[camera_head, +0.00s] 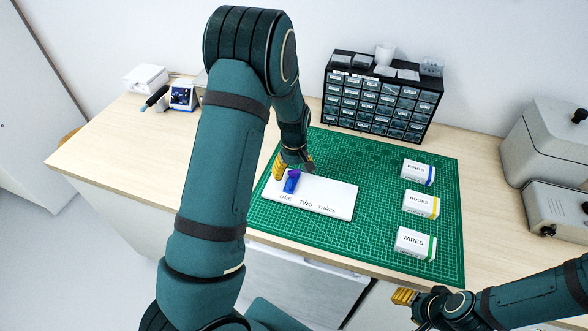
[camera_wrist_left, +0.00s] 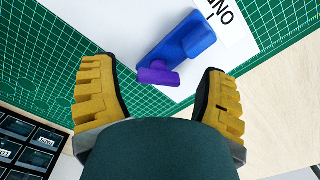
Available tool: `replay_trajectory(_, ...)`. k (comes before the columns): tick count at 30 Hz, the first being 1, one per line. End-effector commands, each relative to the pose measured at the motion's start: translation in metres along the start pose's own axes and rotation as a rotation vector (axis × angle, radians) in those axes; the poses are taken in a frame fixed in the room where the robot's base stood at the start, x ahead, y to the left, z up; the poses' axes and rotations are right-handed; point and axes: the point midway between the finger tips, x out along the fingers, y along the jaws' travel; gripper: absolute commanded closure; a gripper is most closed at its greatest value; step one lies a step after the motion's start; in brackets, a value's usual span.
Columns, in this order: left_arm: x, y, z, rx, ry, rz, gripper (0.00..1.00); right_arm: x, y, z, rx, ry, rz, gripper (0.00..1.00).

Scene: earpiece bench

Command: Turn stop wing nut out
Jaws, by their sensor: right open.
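A blue block (camera_wrist_left: 182,40) with a short purple piece (camera_wrist_left: 157,77) on its near end lies on the white board by the word ONE. In the head view the blue block (camera_head: 291,184) is at the board's left end, with the purple piece at its top. The purple piece may be the wing nut; its wings cannot be made out. My left gripper (camera_wrist_left: 154,70) is open, its yellow fingers either side of the purple piece and apart from it. My right gripper (camera_head: 404,296) is open and empty in front of the bench, far from the block.
The white board (camera_head: 335,197), marked ONE, TWO, THREE, lies on a green cutting mat (camera_head: 375,165). Boxes labelled RINGS (camera_head: 417,172), HOOKS (camera_head: 420,203) and WIRES (camera_head: 414,243) stand to its right. A drawer cabinet (camera_head: 380,100) stands behind. The mat between board and boxes is clear.

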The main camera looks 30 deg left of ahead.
Motion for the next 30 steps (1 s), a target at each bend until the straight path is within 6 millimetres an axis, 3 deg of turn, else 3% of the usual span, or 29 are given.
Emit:
replay_trajectory(11,-0.008,0.001,-0.001,0.001,0.004,0.004,0.27,0.000,0.000,0.000,0.000,0.000,0.000,0.53)
replay_trajectory(24,-0.088,0.002,-0.001,0.001,0.005,0.006,0.27,0.000,0.000,0.000,0.000,0.000,0.000,0.53)
replay_trajectory(30,-0.114,0.001,0.000,0.002,0.002,0.003,0.27,0.000,0.000,0.000,0.000,0.000,0.000,0.53)
